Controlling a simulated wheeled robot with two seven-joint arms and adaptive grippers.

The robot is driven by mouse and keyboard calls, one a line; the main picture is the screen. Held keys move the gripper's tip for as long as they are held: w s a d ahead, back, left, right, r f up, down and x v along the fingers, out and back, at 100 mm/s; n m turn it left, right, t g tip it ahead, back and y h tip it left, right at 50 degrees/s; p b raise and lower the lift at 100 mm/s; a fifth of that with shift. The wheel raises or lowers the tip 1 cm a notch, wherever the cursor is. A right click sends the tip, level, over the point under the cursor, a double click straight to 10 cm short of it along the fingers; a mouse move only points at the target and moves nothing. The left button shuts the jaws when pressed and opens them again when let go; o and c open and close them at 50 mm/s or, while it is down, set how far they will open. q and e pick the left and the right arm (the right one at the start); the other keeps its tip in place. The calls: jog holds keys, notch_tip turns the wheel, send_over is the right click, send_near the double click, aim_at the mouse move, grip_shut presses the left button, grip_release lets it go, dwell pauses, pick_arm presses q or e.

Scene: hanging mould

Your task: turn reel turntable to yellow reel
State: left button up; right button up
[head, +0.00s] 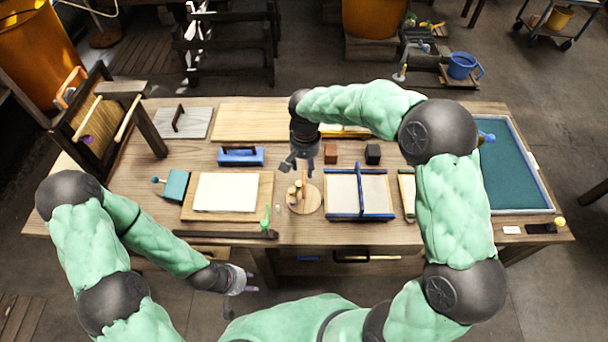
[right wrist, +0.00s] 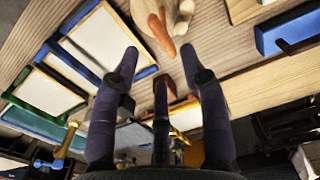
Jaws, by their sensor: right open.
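The reel turntable (head: 310,206) is a round wooden disc near the table's front middle, between the white sheet on its board and the blue-framed mould. Small pale reels (head: 294,193) and an upright orange-brown piece (head: 304,182) stand on it. I cannot tell which reel is yellow. My right gripper (head: 298,164) is open and empty, above and just behind the turntable. In the right wrist view, its spread fingers (right wrist: 159,60) point towards the orange-brown piece (right wrist: 161,34), with no visible contact. My left gripper (head: 246,282) hangs in front of the table edge; its opening is unclear.
A white sheet on a board (head: 226,193) lies left of the turntable, with a green-handled tool (head: 266,217) close by. The blue-framed mould (head: 360,193) lies to the right. A blue block with a handle (head: 240,157) and brown (head: 331,153) and black blocks (head: 372,154) stand behind.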

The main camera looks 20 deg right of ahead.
notch_tip(320, 180, down, 7)
jog(key=shift+r+b, duration=0.2)
jog(key=shift+b, duration=0.25)
grip_shut()
